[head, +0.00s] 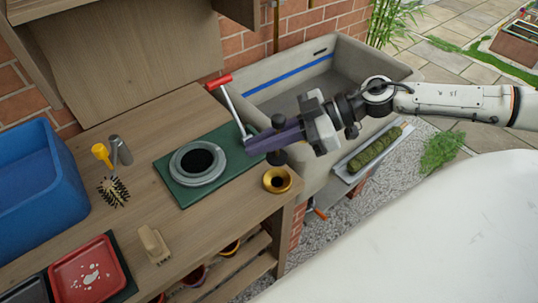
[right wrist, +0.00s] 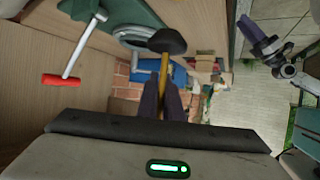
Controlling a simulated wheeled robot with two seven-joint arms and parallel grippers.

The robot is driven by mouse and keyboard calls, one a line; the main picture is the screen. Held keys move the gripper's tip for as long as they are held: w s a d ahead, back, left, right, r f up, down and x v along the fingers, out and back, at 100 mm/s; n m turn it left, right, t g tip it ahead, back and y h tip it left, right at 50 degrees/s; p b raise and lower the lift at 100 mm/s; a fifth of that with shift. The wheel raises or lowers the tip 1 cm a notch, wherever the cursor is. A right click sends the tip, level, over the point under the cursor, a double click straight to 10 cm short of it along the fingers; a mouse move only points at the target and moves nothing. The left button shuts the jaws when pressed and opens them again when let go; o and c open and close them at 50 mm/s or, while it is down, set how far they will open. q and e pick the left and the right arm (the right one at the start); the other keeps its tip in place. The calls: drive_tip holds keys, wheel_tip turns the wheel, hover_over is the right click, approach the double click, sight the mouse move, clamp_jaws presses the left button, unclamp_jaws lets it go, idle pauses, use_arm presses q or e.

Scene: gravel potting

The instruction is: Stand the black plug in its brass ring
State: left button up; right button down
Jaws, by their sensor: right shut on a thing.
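The black plug (head: 277,157) is held between the purple fingers of my right gripper (head: 268,141), with dark parts showing above and below them. In the right wrist view its black rounded end (right wrist: 167,41) sticks out beyond the fingertips, and a brass-coloured strip shows between the fingers. The brass ring (head: 277,190) stands on the bench near its front right edge, with a dark opening. The plug is above the ring and apart from it in the head view. My left gripper (right wrist: 252,32) shows only in the right wrist view, too small to tell its jaws.
A red-handled crank (head: 229,98) stands behind my right fingers. A stone sink (head: 405,72) is at the back right. A blue tub (head: 35,190) is at the left.

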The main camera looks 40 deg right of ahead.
use_arm(q)
drive_tip(key=shift+w+f+b, duration=0.1)
drive_tip(key=shift+f+b, duration=0.15)
drive_tip(key=shift+b, duration=0.05)
use_arm(e)
wheel_tip(320, 180, down, 7)
drive_tip(key=shift+f, duration=0.15)
drive_tip(key=shift+f, duration=0.1)
drive_tip(key=c, duration=1.9)
unclamp_jaws()
